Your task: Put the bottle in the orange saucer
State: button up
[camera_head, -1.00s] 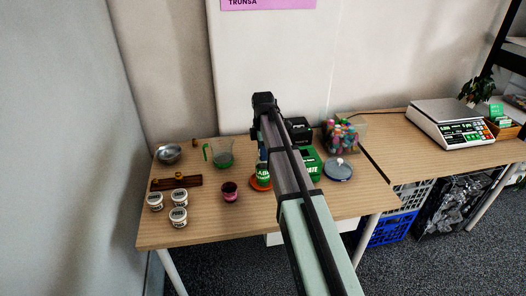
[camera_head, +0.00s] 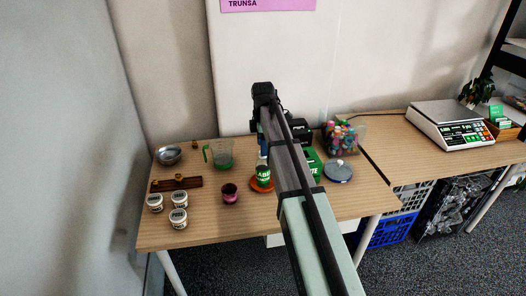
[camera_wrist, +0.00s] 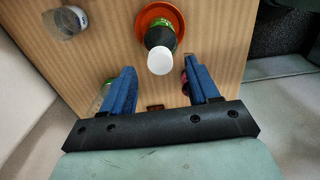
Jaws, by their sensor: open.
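The bottle (camera_head: 263,174), with a green body and pale lettering, stands upright on the orange saucer (camera_head: 257,188); my arm hides part of both in the head view. In the wrist view, the bottle's white cap (camera_wrist: 161,61) and dark neck rise from inside the saucer (camera_wrist: 145,20). My gripper (camera_wrist: 162,75) is open, its two blue fingers spread wide with nothing gripped. The bottle's cap shows beyond the gap between the fingers, apart from both.
A dark pink cup (camera_head: 230,194) stands left of the saucer. A clear pitcher (camera_head: 219,154) with green is behind, a metal bowl (camera_head: 168,154) farther left. Several white jars (camera_head: 178,218) stand front left. A lidded tub (camera_head: 338,171) is at right. The table's front middle is clear.

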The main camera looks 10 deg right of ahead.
notch_tip(320, 180, up, 8)
dwell(0.4)
